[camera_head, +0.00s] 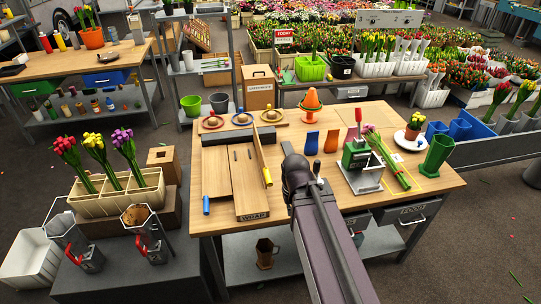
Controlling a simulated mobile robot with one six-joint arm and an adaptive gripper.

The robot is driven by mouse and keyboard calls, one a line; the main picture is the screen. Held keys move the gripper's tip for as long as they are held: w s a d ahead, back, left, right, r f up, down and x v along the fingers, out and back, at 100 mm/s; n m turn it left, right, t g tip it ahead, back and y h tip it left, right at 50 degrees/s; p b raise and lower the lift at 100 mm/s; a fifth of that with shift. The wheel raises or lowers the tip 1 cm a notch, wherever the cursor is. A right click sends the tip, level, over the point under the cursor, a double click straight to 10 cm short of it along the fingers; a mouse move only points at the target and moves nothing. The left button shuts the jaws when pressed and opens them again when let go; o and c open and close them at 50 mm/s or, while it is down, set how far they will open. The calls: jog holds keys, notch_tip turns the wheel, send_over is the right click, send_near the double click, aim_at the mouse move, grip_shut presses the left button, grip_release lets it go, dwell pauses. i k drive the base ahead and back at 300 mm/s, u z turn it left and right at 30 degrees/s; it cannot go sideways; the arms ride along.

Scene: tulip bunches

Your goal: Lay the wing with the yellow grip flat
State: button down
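The wrapping board (246,180), marked WRAP, lies on the wooden table. Its right wing (261,153) is seen nearly edge-on and stands up along the board's right side. The yellow grip (268,178) is at its near end. The left wing (216,172) lies flat, with a blue grip (206,205) at its near corner. My arm reaches in from the bottom, and its end with my gripper (288,148) is just right of the standing wing. The fingers are mostly hidden behind my wrist, so I cannot tell their opening or any contact.
Blue (311,142) and orange (332,140) vases stand right of my arm. A green and red press (357,150) and a tulip bunch (385,155) are farther right.

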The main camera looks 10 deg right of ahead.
aim_at(268, 183)
jog(key=k, duration=0.55)
jog(key=u, duration=0.15)
jog(key=i, duration=1.55)
jog(key=z, duration=0.05)
